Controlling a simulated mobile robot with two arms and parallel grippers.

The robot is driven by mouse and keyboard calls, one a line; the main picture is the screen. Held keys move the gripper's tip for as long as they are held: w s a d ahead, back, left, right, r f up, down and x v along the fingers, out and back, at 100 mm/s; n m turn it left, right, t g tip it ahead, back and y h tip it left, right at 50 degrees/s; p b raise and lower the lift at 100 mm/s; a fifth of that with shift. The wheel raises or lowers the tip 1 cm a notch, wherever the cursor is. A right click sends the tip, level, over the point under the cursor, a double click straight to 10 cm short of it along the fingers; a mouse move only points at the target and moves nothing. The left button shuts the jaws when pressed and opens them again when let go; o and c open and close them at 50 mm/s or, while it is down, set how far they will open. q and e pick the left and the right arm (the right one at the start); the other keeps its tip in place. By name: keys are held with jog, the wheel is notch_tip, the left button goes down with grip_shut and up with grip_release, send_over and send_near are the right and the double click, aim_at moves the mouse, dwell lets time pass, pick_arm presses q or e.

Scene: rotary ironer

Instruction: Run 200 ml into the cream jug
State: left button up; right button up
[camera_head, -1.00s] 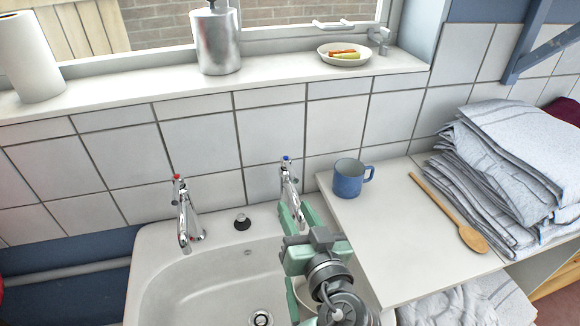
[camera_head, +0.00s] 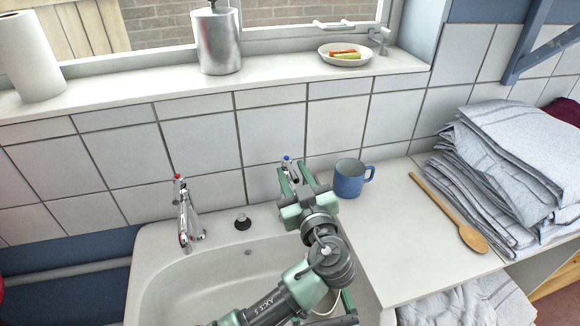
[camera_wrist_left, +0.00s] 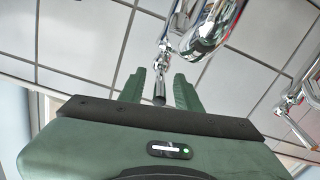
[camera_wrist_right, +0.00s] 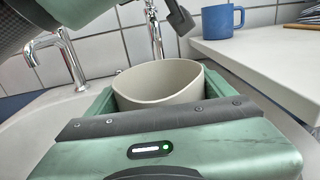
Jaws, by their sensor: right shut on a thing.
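The cream jug (camera_wrist_right: 160,82) is a pale, wide-mouthed vessel in the right wrist view. My right gripper (camera_wrist_right: 160,95) is shut on it, one finger on each side. In the head view the jug (camera_head: 327,302) is low over the basin's right side, mostly hidden by my left arm. The blue-topped tap (camera_head: 287,164) is mostly hidden behind my left gripper (camera_head: 303,178). In the left wrist view that gripper's fingers (camera_wrist_left: 160,92) are apart, with a slim chrome tap part (camera_wrist_left: 163,65) between them; contact cannot be told. The red-topped tap (camera_head: 184,215) stands left. Water is not visible.
The white sink (camera_head: 160,262) has a black plug (camera_head: 242,221) on its back ledge. The tiled wall is close behind the taps.

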pick_arm(q)
jog(key=shift+x, duration=1.35)
jog(key=shift+s, duration=0.1)
grip_shut()
dwell(0.3)
